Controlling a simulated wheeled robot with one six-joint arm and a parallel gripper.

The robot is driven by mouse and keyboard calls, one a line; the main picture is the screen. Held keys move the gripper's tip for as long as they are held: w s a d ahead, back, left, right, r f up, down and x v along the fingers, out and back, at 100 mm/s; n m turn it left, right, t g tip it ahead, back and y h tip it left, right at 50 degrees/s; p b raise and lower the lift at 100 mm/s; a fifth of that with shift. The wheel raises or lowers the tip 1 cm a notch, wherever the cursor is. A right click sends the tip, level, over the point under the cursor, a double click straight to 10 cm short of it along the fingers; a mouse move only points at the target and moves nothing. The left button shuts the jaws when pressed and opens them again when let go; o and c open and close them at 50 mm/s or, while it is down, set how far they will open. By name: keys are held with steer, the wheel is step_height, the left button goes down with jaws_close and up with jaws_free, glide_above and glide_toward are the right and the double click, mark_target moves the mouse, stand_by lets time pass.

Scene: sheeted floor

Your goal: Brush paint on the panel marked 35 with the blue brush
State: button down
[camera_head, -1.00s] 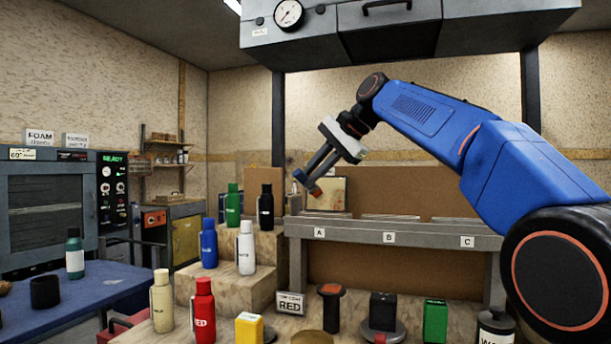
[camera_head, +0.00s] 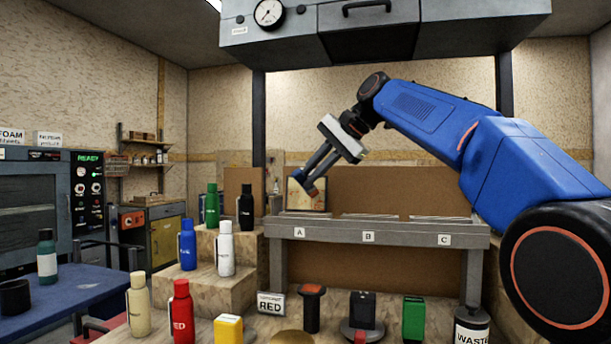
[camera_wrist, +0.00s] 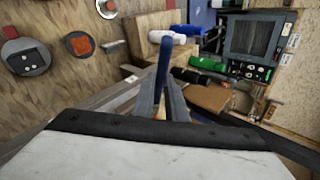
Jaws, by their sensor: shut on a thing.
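My gripper (camera_head: 316,176) is shut on the blue brush (camera_head: 306,183), whose reddish-brown end shows beside the blue in the head view. In the wrist view the blue handle (camera_wrist: 164,62) stands up between the two fingers (camera_wrist: 161,100). A pale yellowish panel (camera_head: 296,201) stands upright at slot A of the grey rack (camera_head: 350,230). No number 35 is readable on the panel.
Bottles stand on wooden steps (camera_head: 200,293) at the left. Slots B and C hold no upright panel. A grey hood (camera_head: 470,20) hangs above.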

steer(key=shift+w+a+r, duration=1.4)
steer(key=shift+w+a, duration=0.25)
steer(key=shift+a, duration=2.45)
steer(key=s+d, duration=0.3)
steer(key=d, duration=0.8)
steer(key=shift+s+d, duration=0.2)
steer(key=shift+s, duration=0.2)
stand_by(0.3)
steer(key=s+a, duration=0.2)
steer(key=s, duration=0.3)
steer(key=shift+s, duration=0.45)
stand_by(0.3)
steer(key=shift+s+a, duration=0.3)
steer(key=shift+s, duration=0.35)
steer(key=shift+s+a, duration=0.25)
steer(key=shift+s, duration=0.4)
